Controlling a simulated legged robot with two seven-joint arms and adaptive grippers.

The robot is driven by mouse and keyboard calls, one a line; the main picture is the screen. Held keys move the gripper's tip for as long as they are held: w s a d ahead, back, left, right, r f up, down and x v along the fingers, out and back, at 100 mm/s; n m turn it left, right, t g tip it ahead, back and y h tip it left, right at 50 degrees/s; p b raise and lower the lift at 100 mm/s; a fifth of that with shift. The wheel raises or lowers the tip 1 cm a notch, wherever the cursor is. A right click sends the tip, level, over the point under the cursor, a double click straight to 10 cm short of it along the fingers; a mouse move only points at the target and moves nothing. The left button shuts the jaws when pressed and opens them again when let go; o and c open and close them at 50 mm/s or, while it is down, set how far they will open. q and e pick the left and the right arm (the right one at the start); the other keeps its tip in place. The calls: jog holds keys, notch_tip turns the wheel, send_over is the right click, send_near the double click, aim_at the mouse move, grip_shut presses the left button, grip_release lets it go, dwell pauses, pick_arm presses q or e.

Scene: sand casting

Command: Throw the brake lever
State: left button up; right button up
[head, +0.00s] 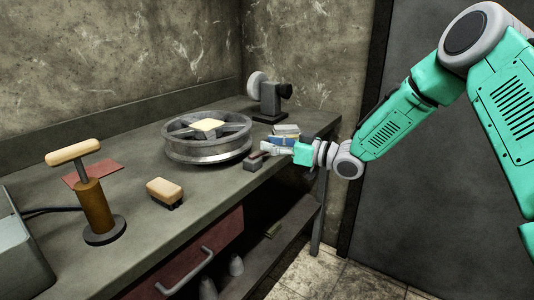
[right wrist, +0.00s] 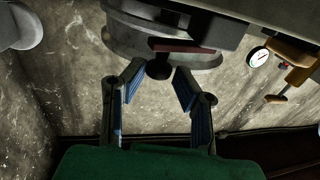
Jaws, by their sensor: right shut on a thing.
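The brake lever (head: 256,159) is a small dark piece with a dull red part, beside the spoked metal wheel (head: 207,151) near the table's front edge. In the right wrist view its dark round knob (right wrist: 158,69) lies between the fingers, below the dark red bar (right wrist: 184,46). My right gripper (head: 272,148) reaches in from the right at the lever's end. In the right wrist view my right gripper (right wrist: 159,72) has its blue-padded fingers on either side of the knob and is shut on it. The exact finger contact is hard to see. My left gripper is not in view.
A tan-handled brown post (head: 92,205) and a tan-topped brush-like block (head: 164,191) stand to the left on the grey table (head: 128,247). A dark stand with a round disc (head: 266,95) is behind the wheel. A red drawer (head: 190,262) sits below the tabletop.

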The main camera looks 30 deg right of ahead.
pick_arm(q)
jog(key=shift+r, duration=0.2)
pick_arm(e)
jog(key=shift+a+f+n+g+y, duration=0.15)
jog(key=shift+a+n+g+y, duration=0.15)
jog(key=shift+a+n+y, duration=0.15)
jog(key=shift+w+n+g+y+p, duration=0.3)
jog(key=shift+n+g+y, duration=0.15)
jog(key=shift+g+y, duration=0.25)
jog(key=shift+c, duration=0.3)
jog(key=o, duration=0.9)
jog(key=shift+s, duration=0.1)
jog(key=shift+a+r, duration=0.2)
jog(key=shift+d+f, duration=0.1)
jog(key=shift+d, duration=0.6)
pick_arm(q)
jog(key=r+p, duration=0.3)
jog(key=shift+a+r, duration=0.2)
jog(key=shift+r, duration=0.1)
pick_arm(e)
jog(key=v, duration=0.5)
jog(key=shift+s+d, duration=0.2)
jog(key=shift+s, duration=0.15)
jog(key=shift+a, duration=0.1)
